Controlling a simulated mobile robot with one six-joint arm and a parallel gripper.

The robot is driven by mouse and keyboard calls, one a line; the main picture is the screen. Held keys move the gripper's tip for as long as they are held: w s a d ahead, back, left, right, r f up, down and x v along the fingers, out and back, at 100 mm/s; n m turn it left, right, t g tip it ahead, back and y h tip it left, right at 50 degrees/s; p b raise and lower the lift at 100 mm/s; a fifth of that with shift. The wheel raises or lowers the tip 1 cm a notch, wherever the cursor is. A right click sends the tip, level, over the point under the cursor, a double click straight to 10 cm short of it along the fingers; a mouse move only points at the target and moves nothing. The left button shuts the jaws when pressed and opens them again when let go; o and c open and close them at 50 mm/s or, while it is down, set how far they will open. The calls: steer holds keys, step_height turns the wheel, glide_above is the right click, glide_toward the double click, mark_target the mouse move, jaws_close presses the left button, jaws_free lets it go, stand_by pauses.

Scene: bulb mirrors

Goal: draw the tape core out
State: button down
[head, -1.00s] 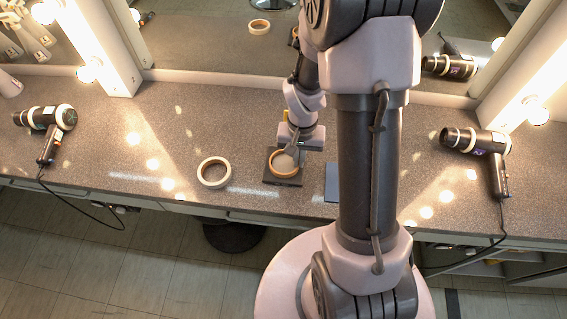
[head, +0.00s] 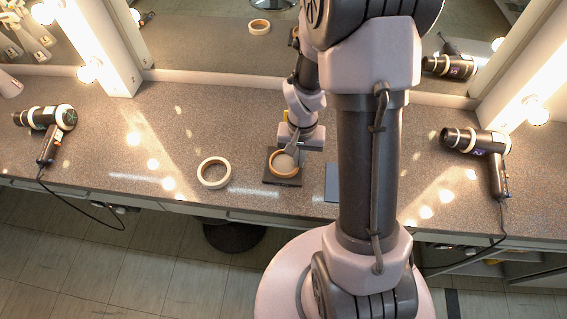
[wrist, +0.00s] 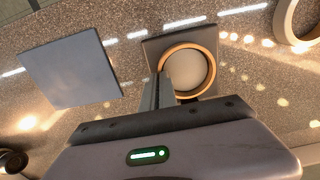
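The tape core (head: 273,168) is an orange-tan ring lying on a dark square plate (head: 296,182) on the counter. In the wrist view the tape core (wrist: 214,72) surrounds a pale round disc (wrist: 187,70) on the plate (wrist: 153,45). My gripper (head: 292,149) reaches down to the back edge of the ring. In the wrist view the fingers of my gripper (wrist: 160,80) are close together at the ring's near left rim and look closed on its wall. The fingertips are partly hidden. I cannot tell whether the ring is clear of the plate.
A cream tape roll (head: 202,176) lies left of the plate. A flat blue-grey square (head: 332,183) lies to its right, partly behind my arm. Hair dryers lie at the left (head: 45,119) and right (head: 478,141). The mirror (head: 215,45) stands behind the counter.

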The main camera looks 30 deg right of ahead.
steer(key=shift+r, duration=0.2)
step_height(320, 180, up, 8)
steer(key=p, duration=0.6)
stand_by(0.3)
